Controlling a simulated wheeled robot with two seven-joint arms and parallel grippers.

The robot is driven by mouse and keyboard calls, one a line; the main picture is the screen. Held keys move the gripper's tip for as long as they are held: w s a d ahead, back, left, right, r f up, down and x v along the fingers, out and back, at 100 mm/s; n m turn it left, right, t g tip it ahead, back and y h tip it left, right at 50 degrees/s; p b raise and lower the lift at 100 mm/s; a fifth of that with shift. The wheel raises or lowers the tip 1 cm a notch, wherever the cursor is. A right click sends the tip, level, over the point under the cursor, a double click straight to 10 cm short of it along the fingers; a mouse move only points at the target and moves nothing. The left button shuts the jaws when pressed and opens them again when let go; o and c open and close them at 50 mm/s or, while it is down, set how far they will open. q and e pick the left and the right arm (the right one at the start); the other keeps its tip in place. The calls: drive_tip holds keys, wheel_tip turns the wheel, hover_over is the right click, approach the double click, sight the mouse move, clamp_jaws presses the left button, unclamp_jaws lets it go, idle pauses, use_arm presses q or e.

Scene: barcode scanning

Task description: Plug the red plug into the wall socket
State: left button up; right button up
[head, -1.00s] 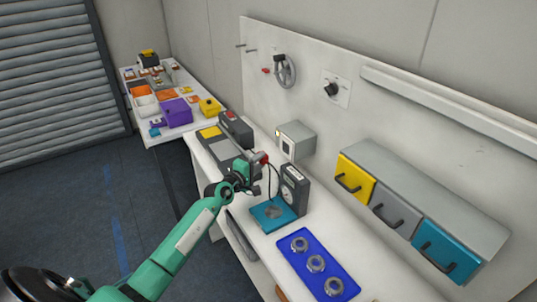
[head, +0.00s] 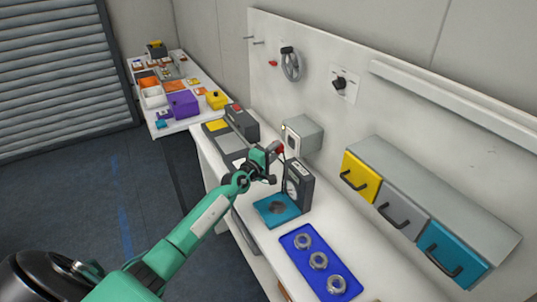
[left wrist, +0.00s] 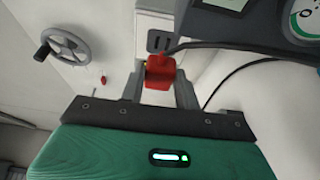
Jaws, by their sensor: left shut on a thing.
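The red plug (head: 280,148) is held between the fingertips of my left gripper (head: 270,158), just in front of the grey socket box (head: 305,133) on the wall panel. In the left wrist view the red plug (left wrist: 160,72) sits between the two dark fingers, with a black cable running off to the right. The wall socket (left wrist: 158,41) shows slots on a pale face straight beyond the plug. A gap seems to remain between plug and socket, but its depth is hard to judge. My right gripper is not in view.
A dark gauge device (head: 298,186) stands close right of the gripper, over a teal plate (head: 277,210). A blue tray (head: 310,236) with metal rings lies nearer. A handwheel (head: 291,64) and knob (head: 339,84) are on the panel. Drawers (head: 405,215) are at right.

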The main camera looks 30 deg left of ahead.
sight(282, 150)
use_arm(q)
drive_tip(key=shift+w+d, duration=0.3)
drive_tip(key=shift+w, duration=0.25)
drive_tip(key=shift+w+d, duration=0.25)
drive_tip(key=shift+w, duration=0.25)
drive_tip(key=shift+w+d, duration=0.2)
drive_tip(key=shift+w, duration=0.1)
idle(0.6)
drive_tip(key=shift+w+d, duration=0.3)
drive_tip(key=shift+w, duration=0.1)
idle(1.1)
drive_tip(key=o, duration=1)
